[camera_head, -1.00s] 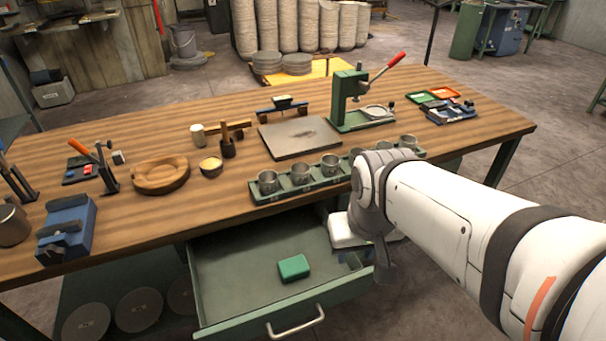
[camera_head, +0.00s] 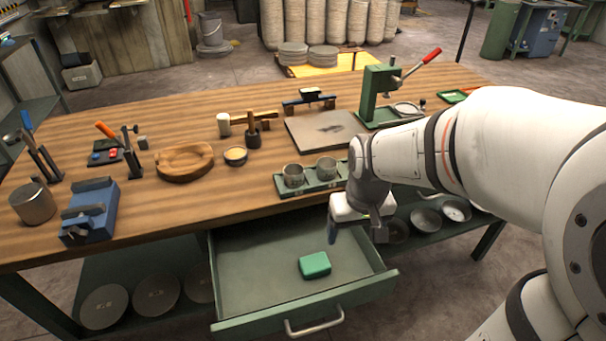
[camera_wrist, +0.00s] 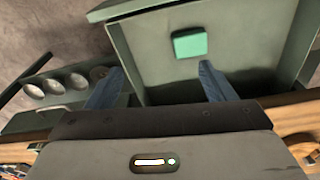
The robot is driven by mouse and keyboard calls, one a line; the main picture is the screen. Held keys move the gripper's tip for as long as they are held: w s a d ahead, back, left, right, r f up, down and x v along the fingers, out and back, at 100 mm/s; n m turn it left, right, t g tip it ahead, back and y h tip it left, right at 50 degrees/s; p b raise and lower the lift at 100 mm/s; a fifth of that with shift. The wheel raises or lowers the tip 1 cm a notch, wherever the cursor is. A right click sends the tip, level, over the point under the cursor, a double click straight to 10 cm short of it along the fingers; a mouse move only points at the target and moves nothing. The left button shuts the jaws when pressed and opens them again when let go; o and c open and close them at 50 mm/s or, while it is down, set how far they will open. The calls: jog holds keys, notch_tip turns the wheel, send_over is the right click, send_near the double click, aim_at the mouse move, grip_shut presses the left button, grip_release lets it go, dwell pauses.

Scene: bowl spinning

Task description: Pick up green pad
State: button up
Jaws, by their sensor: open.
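The green pad (camera_head: 314,265) is a small rounded block lying flat on the floor of the open drawer (camera_head: 262,283), right of the drawer's middle. It also shows in the wrist view (camera_wrist: 190,44), ahead of the fingertips and apart from them. My gripper (camera_head: 331,236) hangs above the back right part of the drawer, higher than the pad and behind it. In the wrist view my two blue fingers stand wide apart with nothing between them (camera_wrist: 160,78).
The wooden workbench (camera_head: 130,215) edge and a green tray of metal cups (camera_head: 310,180) lie behind my gripper. The drawer's front wall with its handle (camera_head: 315,323) stands at the near side. A lower shelf with metal bowls (camera_head: 427,219) is at right. The drawer floor around the pad is clear.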

aim_at(315, 264)
jog(key=o, duration=0.3)
jog(key=shift+n+g, duration=0.6)
jog(key=shift+n, duration=0.2)
jog(key=w+a+f, duration=0.1)
jog(key=a+f, duration=0.1)
jog(key=f, duration=0.1)
jog(key=w+a+f, duration=0.2)
jog(key=f, duration=0.1)
jog(key=w+a+f, duration=0.1)
jog(key=a+f, duration=0.2)
jog(key=shift+w+f+b, duration=0.1)
jog(key=shift+w+b, duration=0.15)
jog(key=shift+b, duration=0.05)
jog(key=shift+o, duration=0.2)
jog(key=shift+a+f, duration=0.15)
jog(key=shift+f, duration=3.85)
